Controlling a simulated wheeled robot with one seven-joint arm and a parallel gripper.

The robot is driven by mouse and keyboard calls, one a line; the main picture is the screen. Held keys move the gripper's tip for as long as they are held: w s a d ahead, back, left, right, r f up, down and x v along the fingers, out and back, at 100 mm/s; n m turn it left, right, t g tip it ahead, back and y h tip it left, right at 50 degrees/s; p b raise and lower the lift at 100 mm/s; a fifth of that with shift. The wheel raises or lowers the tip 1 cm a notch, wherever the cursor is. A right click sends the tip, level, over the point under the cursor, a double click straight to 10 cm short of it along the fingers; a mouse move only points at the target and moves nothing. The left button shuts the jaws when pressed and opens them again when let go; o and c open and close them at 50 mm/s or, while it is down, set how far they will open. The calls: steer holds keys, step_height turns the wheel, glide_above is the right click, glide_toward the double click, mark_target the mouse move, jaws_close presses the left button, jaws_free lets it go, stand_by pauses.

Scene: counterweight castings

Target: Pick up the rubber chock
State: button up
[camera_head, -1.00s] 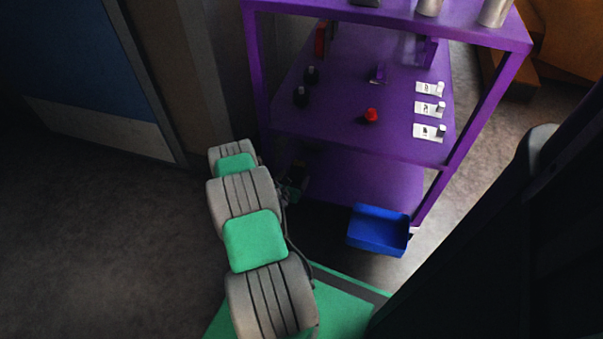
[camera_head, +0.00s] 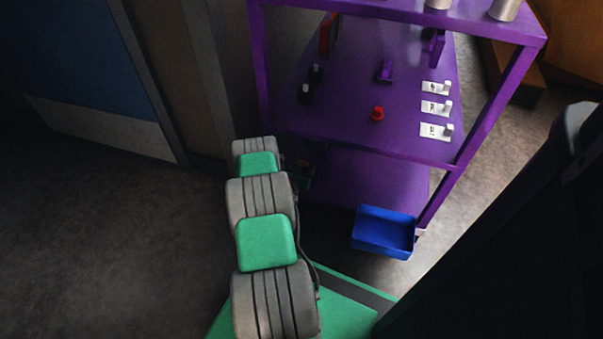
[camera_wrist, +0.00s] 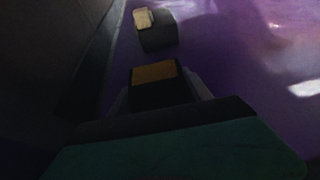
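Two small black pieces stand on the left of the purple shelf, a far one (camera_head: 315,73) and a nearer one (camera_head: 305,93); I cannot tell for certain whether either is the rubber chock. In the wrist view a dark rounded piece with a cream top (camera_wrist: 157,34) lies ahead on the purple surface. My gripper (camera_wrist: 158,92) is at the lower middle of that view, where a dark block with an orange-brown top shows between pale side parts. I cannot tell whether this block is held or part of the gripper. In the head view my arm mostly hides the gripper.
The purple shelf unit (camera_head: 355,137) also carries a red knob-like piece (camera_head: 377,114), a small purple bracket (camera_head: 385,70) and white cards (camera_head: 436,131) with pale cylinders. A blue bin (camera_head: 384,231) is at its lower front. A wall stands to the left.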

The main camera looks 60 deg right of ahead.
jaws_close()
stand_by(0.4)
